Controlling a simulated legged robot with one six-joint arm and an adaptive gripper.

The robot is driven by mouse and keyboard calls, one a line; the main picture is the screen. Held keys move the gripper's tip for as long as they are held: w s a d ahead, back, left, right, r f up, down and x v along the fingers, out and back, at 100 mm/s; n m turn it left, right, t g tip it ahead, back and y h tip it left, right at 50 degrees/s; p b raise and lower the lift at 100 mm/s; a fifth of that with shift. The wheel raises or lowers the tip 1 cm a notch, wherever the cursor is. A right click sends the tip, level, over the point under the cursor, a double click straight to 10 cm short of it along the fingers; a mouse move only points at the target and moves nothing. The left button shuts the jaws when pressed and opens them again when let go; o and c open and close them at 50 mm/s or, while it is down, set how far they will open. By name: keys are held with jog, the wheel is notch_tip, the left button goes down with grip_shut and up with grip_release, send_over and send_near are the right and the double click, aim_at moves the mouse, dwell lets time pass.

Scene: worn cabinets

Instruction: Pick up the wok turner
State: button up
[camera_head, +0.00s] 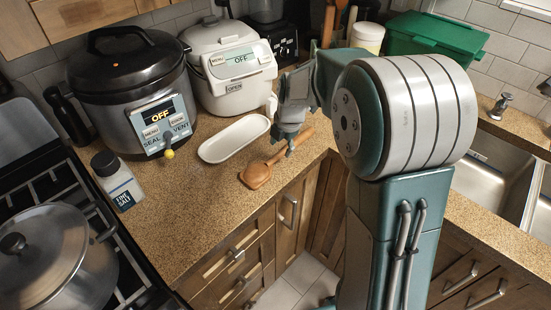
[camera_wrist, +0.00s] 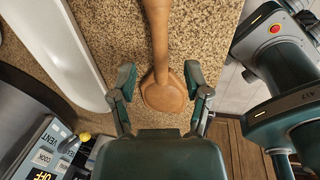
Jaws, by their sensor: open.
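A brown wooden utensil, which I take as the wok turner (camera_head: 256,176), lies flat on the speckled counter near its front edge. Its handle points back and right in the head view. In the wrist view the wok turner (camera_wrist: 163,96) has its broad head between my fingers and its handle running up the picture. My gripper (camera_head: 286,146) is above the handle side of it in the head view. The fingers of my gripper (camera_wrist: 160,78) are spread on either side, and no grip on the wood shows. My gripper hides part of the handle in the head view.
A white oblong dish (camera_head: 234,138) lies close left of the wok turner. A pressure cooker (camera_head: 125,90), a white rice cooker (camera_head: 229,65) and a salt bottle (camera_head: 117,183) stand on the counter. The stove pot (camera_head: 55,262) is at left, the sink (camera_head: 500,170) at right.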

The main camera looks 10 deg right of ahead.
aim_at(279, 154)
jog(key=f, duration=0.4)
jog(key=shift+w+a, duration=0.3)
jog(key=shift+w, duration=0.05)
jog(key=shift+r, duration=0.1)
grip_shut()
